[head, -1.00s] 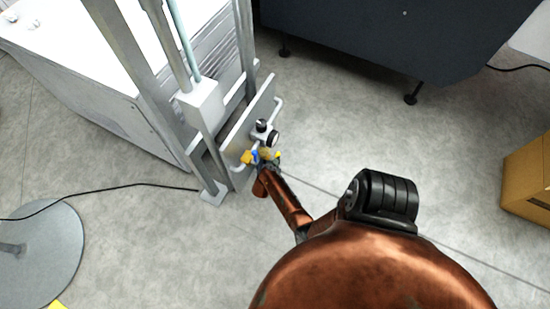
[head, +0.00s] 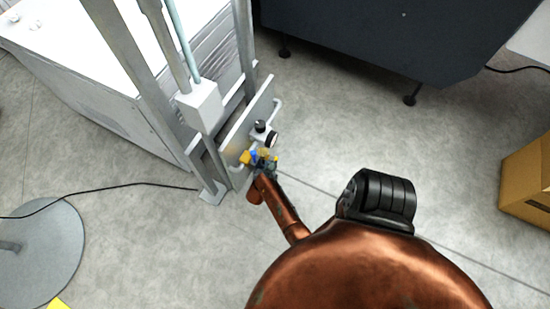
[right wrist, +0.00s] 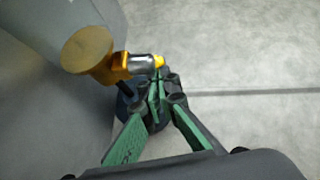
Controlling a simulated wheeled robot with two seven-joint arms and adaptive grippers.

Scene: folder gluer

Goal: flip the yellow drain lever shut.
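The yellow drain valve (head: 246,157) is low on the upright panel of the machine frame in the head view. In the right wrist view it shows as a yellow-orange body (right wrist: 120,66) with a tan disc, a silver barrel and a bright yellow tip (right wrist: 159,61). Which part is the lever is hard to tell. My right gripper (right wrist: 158,92) has green-padded fingers that come together just below the yellow tip, with nothing clearly between them. In the head view my right gripper (head: 265,167) is right by the valve; contact cannot be told. My left gripper is out of view.
A regulator with a black knob (head: 260,126) and gauge (head: 271,140) sits just above the valve on the panel (head: 233,147). A dark cabinet (head: 400,35) stands behind and a brown box (head: 529,182) at right. The floor between is clear.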

